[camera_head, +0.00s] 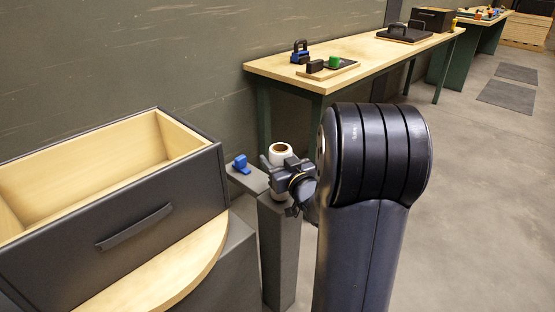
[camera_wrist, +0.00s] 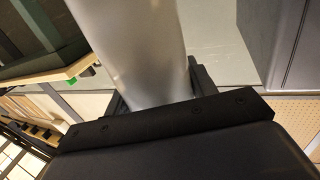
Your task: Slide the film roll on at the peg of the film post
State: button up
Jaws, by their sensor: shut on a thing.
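The film roll (camera_head: 281,153) is a white upright cylinder with a brown core at its top end. In the wrist view it is the large pale grey cylinder (camera_wrist: 130,45) between the jaws. My gripper (camera_head: 278,177) is shut on the roll's side, from the right. The film post (camera_head: 278,250) is a dark grey upright column directly below the roll in the head view. No peg is visible. I cannot tell whether the roll is around the peg or just above it, as the gripper covers part of its lower end.
A blue object (camera_head: 240,165) sits on a grey ledge (camera_head: 245,180) left of the post. A large open drawer box (camera_head: 130,210) stands at left. A long wooden bench (camera_head: 350,50) with tools runs behind.

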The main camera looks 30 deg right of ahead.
jog(key=shift+f+b, duration=0.3)
jog(key=shift+f, duration=0.1)
jog(key=o, duration=1.2)
jog(key=s+p, duration=0.2)
jog(key=s, duration=0.9)
jog(key=shift+d, duration=0.1)
jog(key=shift+w, duration=0.2)
